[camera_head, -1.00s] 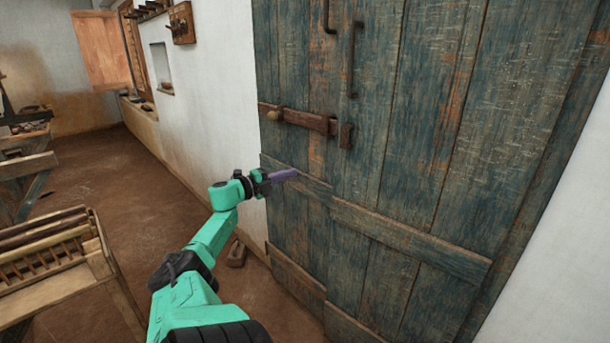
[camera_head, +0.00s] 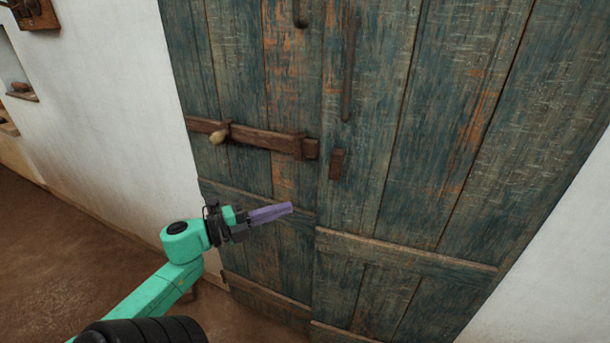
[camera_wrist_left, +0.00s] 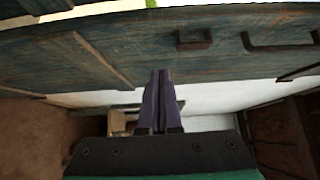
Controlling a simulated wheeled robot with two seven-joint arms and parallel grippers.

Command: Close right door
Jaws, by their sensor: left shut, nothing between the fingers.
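The right door (camera_head: 430,150), a leaf of weathered blue-green planks, fills the middle and right of the head view. Its left edge meets the left door (camera_head: 240,80), and their cross battens are slightly out of line. I cannot tell whether the right door is fully closed. My left gripper (camera_head: 289,209) is shut and empty, its purple fingers in front of the lower left door, close to the meeting edge. Whether they touch it is unclear. The shut fingers (camera_wrist_left: 158,76) also show in the left wrist view, below dark planks. My right gripper is out of view.
A wooden sliding bolt (camera_head: 255,138) with a pale knob lies across the left door. A small catch block (camera_head: 337,164) and a long vertical handle (camera_head: 349,70) are on the right door. White walls flank the doors. Brown floor (camera_head: 60,270) is open at left.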

